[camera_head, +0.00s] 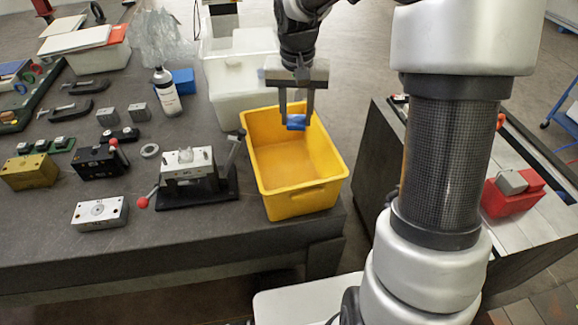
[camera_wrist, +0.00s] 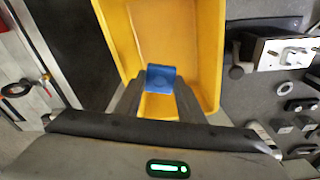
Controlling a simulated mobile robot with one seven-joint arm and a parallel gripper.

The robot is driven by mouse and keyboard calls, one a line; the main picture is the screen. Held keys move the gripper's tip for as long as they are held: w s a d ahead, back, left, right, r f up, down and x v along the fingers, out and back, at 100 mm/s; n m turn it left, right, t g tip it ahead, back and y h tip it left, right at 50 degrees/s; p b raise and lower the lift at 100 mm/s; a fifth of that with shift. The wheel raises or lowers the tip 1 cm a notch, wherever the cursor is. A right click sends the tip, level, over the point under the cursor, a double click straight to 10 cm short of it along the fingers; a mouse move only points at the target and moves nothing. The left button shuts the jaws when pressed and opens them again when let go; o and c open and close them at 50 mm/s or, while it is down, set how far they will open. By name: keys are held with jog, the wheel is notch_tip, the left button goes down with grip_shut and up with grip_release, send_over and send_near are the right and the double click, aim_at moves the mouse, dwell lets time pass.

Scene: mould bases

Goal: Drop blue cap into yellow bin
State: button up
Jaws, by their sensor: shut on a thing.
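The blue cap (camera_head: 296,122) is held between the fingers of my gripper (camera_head: 296,118). In the wrist view the blue cap (camera_wrist: 160,78) shows at the fingertips of my gripper (camera_wrist: 158,90), with the yellow bin behind it. The yellow bin (camera_head: 305,202) stands on the grey table near its right edge, open at the top. It also shows in the wrist view (camera_wrist: 213,50). My gripper points down over the bin's far part. The exact height of the cap relative to the rim is hard to tell. The bin's visible floor looks empty.
A red box (camera_head: 512,193) is on the right-hand bench.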

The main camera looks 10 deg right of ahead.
jog(key=shift+f, duration=0.15)
jog(key=o, duration=1.1)
notch_tip(320, 180, up, 17)
jog(key=s, duration=0.2)
jog(key=shift+a, duration=0.25)
jog(key=s+f+n+t, duration=0.1)
jog(key=s+f+t, duration=0.1)
jog(key=s, duration=0.9)
jog(key=s+f+n+t, duration=0.2)
jog(key=s+f, duration=0.1)
jog(key=s, duration=0.8)
jog(key=shift+s+d, duration=0.3)
